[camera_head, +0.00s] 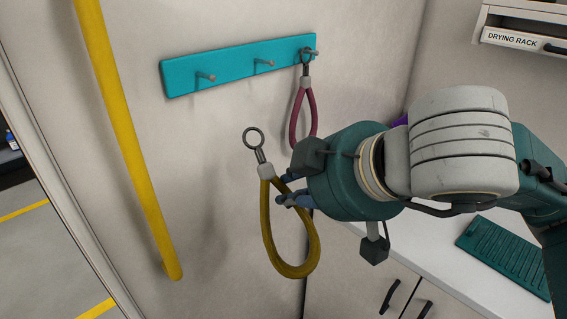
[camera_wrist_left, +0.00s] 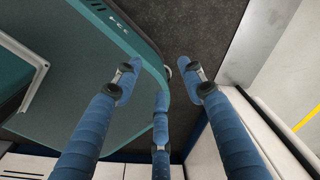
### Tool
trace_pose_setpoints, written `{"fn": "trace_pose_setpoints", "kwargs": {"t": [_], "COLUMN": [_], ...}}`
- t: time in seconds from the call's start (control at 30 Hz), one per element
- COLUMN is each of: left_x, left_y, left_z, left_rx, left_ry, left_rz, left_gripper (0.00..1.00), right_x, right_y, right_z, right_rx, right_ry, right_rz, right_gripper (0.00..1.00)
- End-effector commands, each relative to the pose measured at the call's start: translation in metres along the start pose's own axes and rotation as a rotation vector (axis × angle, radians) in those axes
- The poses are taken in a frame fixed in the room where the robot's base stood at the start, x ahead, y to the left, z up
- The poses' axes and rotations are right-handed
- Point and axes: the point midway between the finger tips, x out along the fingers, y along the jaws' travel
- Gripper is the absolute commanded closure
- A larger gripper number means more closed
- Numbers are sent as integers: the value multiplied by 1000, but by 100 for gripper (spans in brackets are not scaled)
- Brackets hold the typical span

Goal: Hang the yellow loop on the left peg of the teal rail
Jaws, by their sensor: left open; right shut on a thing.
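The teal rail (camera_head: 232,68) is on the wall and has three pegs. Its left peg (camera_head: 205,77) and middle peg are bare. A dark red loop (camera_head: 311,115) hangs by its ring from the right peg. The yellow loop (camera_head: 307,262) has a metal ring (camera_head: 254,138) on top and hangs below the rail, its ring below and right of the left peg, apart from it. My right gripper (camera_head: 284,194) is shut on the yellow loop near its grey collar. My left gripper (camera_wrist_left: 163,85) shows only in the left wrist view, open and empty.
A yellow pole (camera_head: 128,140) runs down the wall left of the rail. A white counter (camera_head: 430,243) with a teal ridged mat (camera_head: 505,257) is at the lower right. A drying rack (camera_head: 515,40) is at the upper right.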

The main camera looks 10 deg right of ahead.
Motion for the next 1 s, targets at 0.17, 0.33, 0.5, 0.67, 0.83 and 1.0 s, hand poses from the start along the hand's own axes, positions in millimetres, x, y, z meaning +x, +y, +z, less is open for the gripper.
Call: {"fn": "trace_pose_setpoints", "kwargs": {"t": [0.17, 0.33, 0.5, 0.67, 0.83, 1.0], "left_x": [14, 17, 15, 13, 10, 8], "left_y": [14, 17, 8, 3, 3, 4], "left_z": [-30, -29, -13, -3, -4, -9], "left_rx": [-3, -1, 3, 1, 0, -1], "left_ry": [46, 43, 21, 6, 7, 14], "left_rz": [15, 19, 9, 3, 3, 5], "left_gripper": [59, 59, 59, 59, 59, 59], "right_x": [-29, -46, -46, -39, -31, -23], "right_y": [7, 10, 12, 12, 13, 13], "right_z": [-44, -63, -68, -73, -79, -85], "right_rx": [-78, -100, -102, -101, -100, -100], "right_ry": [233, 319, 328, 326, 325, 325], "right_rz": [-29, -35, -36, -38, -37, -38], "right_gripper": [100, 100, 100, 100, 100, 100]}}
